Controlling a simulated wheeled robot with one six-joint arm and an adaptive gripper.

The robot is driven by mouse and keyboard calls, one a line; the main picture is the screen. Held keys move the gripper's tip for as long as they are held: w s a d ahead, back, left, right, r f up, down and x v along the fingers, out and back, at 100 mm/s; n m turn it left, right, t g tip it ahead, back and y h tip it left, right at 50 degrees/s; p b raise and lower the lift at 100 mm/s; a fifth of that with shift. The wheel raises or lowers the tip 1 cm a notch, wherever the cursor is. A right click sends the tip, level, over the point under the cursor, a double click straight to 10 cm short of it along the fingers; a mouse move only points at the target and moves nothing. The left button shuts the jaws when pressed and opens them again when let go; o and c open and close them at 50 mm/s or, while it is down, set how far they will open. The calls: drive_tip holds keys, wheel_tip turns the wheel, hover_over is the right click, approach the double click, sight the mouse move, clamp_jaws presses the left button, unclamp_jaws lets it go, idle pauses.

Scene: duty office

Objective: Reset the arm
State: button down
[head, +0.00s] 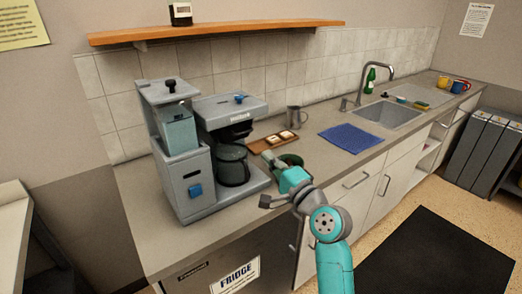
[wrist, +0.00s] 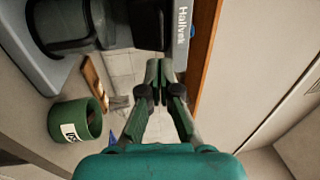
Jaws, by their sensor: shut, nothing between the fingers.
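My teal arm reaches over the counter in front of the coffee machine (head: 222,115). My gripper (head: 267,158) is at its end, near the wooden tray and the green mug (head: 291,159), which it partly hides. In the wrist view my gripper (wrist: 159,70) has its two dark fingers together with nothing between them. The green mug (wrist: 66,122) with a white label stands to the left of the fingers there, apart from them. The coffee machine (wrist: 182,28) fills the top of that view.
A grinder (head: 180,140) stands left of the coffee machine. The wooden tray (head: 262,145), a grey pitcher (head: 294,117) and a blue cloth (head: 352,137) lie behind and right of my gripper. A wooden shelf (head: 215,30) hangs above. The sink (head: 388,113) is farther right.

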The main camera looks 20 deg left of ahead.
drive_tip(key=s+d+f+t+h, duration=0.2)
drive_tip(key=s+d+f+h, duration=0.3)
drive_tip(key=s+d+f, duration=0.75)
drive_tip(key=s+d+f+t+h, duration=0.1)
drive_tip(key=s+d+f+h, duration=0.4)
drive_tip(key=s+d+f, duration=0.8)
drive_tip(key=s+d+f+n+h, duration=0.2)
drive_tip(key=s+d+f, duration=0.1)
drive_tip(key=s, duration=0.4)
drive_tip(key=s+d+f+n+h, duration=0.1)
drive_tip(key=s+d+f+h, duration=0.1)
drive_tip(key=s, duration=0.6)
drive_tip(key=s+d+r+n, duration=0.1)
drive_tip(key=s+r+n, duration=0.1)
drive_tip(key=s, duration=0.5)
drive_tip(key=s+d+r+n+g+h, duration=0.1)
drive_tip(key=s+r+n, duration=0.2)
drive_tip(key=s, duration=0.4)
drive_tip(key=shift+s+d+r, duration=0.25)
drive_tip(key=shift+d+r, duration=0.15)
drive_tip(key=shift+r, duration=0.05)
